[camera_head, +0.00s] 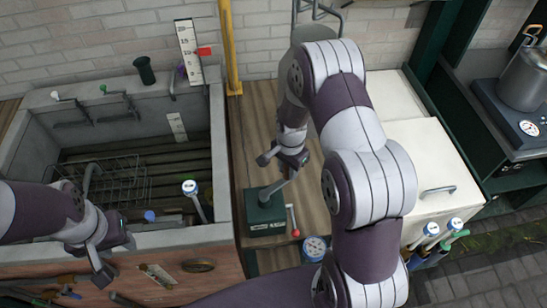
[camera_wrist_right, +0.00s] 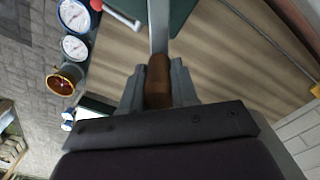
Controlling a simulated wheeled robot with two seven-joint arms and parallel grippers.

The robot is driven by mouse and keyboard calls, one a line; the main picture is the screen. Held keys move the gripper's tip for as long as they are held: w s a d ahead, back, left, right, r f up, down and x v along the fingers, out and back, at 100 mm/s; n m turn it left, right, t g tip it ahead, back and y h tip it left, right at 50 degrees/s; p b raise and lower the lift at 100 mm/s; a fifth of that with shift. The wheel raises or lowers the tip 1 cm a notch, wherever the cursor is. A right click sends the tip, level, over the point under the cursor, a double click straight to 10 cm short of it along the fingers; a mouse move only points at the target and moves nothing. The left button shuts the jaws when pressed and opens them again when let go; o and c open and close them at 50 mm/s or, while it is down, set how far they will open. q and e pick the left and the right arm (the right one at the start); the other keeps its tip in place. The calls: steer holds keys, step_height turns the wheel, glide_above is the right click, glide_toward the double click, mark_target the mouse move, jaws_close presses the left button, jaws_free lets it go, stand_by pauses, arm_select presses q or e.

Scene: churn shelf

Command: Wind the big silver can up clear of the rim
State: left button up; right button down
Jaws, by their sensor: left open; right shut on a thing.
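My right gripper (camera_head: 284,158) is shut on the brown grip of a grey crank arm; the grip (camera_wrist_right: 158,75) shows between its fingers in the right wrist view. The crank arm (camera_head: 278,186) slants down to a dark green winch box (camera_head: 265,217) on the wooden bench. A silver can (camera_head: 525,78) stands upright on a dial scale at the far right; I cannot tell if it is the task's big can. No can shows in the visible part of the stone trough (camera_head: 205,150). My left gripper (camera_head: 104,267) is open and empty at the trough's front wall.
A wire rack (camera_head: 118,183) sits inside the trough. A red-knobbed lever (camera_head: 293,222) stands beside the winch box. A yellow post (camera_head: 230,50) rises behind the bench. A white lidded chest (camera_head: 425,160) is right of my right arm, which hides part of the back.

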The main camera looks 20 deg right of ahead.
steer(key=s, duration=0.3)
steer(key=shift+s+d+f+p, duration=0.1)
steer(key=shift+s+f+p, duration=0.1)
steer(key=shift+p, duration=0.15)
steer(key=c, duration=0.8)
jaws_free()
steer(key=shift+w, duration=0.1)
steer(key=shift+w+r, duration=0.1)
steer(key=shift+r, duration=0.05)
step_height(320, 180, up, 12)
steer(key=b, duration=0.3)
steer(key=shift+r, duration=0.25)
